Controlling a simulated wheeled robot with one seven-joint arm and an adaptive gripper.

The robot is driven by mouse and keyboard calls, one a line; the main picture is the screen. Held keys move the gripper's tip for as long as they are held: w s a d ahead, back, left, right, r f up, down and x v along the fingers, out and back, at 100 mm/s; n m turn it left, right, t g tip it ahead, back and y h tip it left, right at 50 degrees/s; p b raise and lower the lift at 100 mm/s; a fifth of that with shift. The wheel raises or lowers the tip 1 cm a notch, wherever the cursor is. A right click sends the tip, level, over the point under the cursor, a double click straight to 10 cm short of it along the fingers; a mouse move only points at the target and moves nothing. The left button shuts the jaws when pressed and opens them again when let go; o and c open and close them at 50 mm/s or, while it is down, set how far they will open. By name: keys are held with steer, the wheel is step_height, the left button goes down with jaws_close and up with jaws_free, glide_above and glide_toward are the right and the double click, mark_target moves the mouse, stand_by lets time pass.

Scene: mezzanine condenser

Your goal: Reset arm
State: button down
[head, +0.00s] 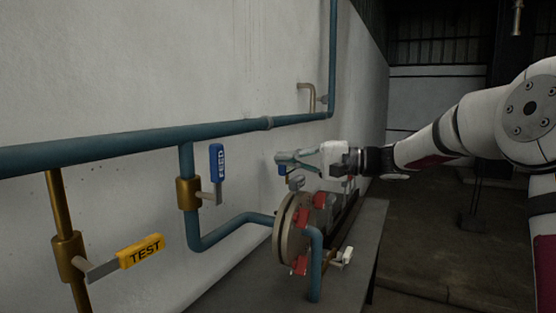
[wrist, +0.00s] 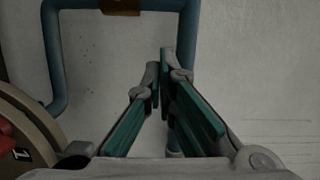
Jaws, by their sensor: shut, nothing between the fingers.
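My gripper (head: 279,157) is at the end of my white arm, which reaches in from the right in the head view. Its fingers point left toward the pale wall, above the round flanged condenser end (head: 287,226). In the wrist view my gripper (wrist: 160,75) shows its two green-padded fingers with their tips together and nothing held between them. Beyond the fingers in the wrist view are the wall and a blue pipe (wrist: 188,45). The gap between the fingertips and the wall is hard to judge.
A blue pipe (head: 110,146) runs along the wall. A blue FEED lever (head: 217,161) stands upright and a yellow TEST lever (head: 141,251) sticks out right. A white-handled valve (head: 342,257) sits low by the condenser. Open floor (head: 440,240) lies to the right.

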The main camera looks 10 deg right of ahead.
steer(key=s+a+f+n+g+h+p, duration=0.1)
steer(key=s+a+f+g+h, duration=0.2)
steer(key=s, duration=0.7)
steer(key=s+a+f+n+g+h+p, duration=0.1)
steer(key=s+a+f+h, duration=0.3)
steer(key=s, duration=0.6)
steer(key=s+d+f+n+h, duration=0.1)
steer(key=s+d+f+h, duration=0.2)
steer(key=s+d, duration=0.4)
steer(key=s+d+f+t+h+p, duration=0.1)
steer(key=s+d+f+h, duration=0.2)
steer(key=s, duration=1.1)
steer(key=d+h, duration=0.3)
steer(key=d, duration=0.2)
steer(key=shift+s+f+n+t+h, duration=0.15)
steer(key=shift+s+n+t+h, duration=0.15)
steer(key=shift+s+n, duration=0.1)
